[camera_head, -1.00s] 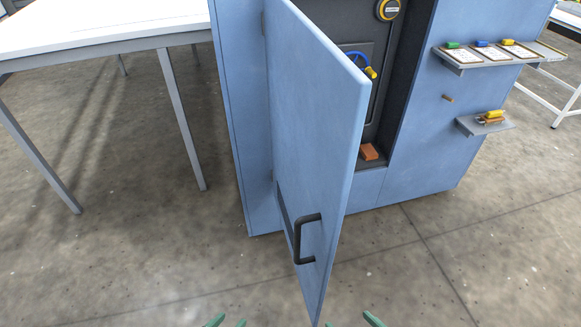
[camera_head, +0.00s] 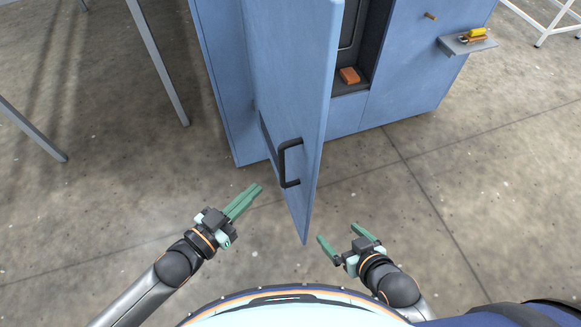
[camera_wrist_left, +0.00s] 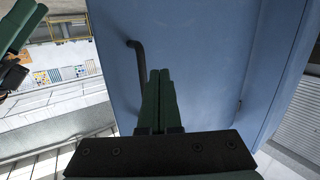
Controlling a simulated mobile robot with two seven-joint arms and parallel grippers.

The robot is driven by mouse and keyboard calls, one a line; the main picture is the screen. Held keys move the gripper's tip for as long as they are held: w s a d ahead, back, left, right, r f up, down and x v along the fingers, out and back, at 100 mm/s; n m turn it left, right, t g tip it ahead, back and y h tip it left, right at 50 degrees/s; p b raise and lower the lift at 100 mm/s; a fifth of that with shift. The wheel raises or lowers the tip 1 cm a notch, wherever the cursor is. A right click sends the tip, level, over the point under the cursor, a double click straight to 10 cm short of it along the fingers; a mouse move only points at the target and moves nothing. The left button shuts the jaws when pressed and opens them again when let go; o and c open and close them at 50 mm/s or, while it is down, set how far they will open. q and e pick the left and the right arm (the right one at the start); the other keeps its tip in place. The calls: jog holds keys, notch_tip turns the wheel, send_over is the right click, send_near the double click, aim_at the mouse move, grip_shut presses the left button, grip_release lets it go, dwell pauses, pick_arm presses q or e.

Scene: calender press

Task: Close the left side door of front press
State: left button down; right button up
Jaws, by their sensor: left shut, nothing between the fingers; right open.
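The blue side door (camera_head: 290,90) of the press (camera_head: 410,80) stands open, swung out toward me. Its black handle (camera_head: 287,163) is on the door's left face, near the free edge. My left gripper (camera_head: 258,189) is shut and empty, to the left of the door and below the handle in the head view. In the left wrist view the shut fingers (camera_wrist_left: 159,78) are in front of the blue door panel (camera_wrist_left: 205,60), just right of the handle (camera_wrist_left: 138,65); I cannot tell whether they touch. My right gripper (camera_head: 338,235) is open and empty, right of the door's lower corner.
An orange block (camera_head: 350,75) sits in the press opening. A small shelf (camera_head: 467,44) with yellow-handled tools juts from the press's right side. Grey table legs (camera_head: 155,60) stand at the left. The floor around the door is clear.

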aim_at(306, 178)
pick_arm(q)
jog(key=s+a+r+m+g+h+p, duration=0.2)
jog(key=s+a+r+m+g+h, duration=0.15)
jog(key=m+g+h, duration=0.35)
jog(key=shift+g+y, duration=0.3)
jog(key=shift+y, duration=0.2)
jog(key=x, duration=1.3)
jog(key=shift+w, duration=0.3)
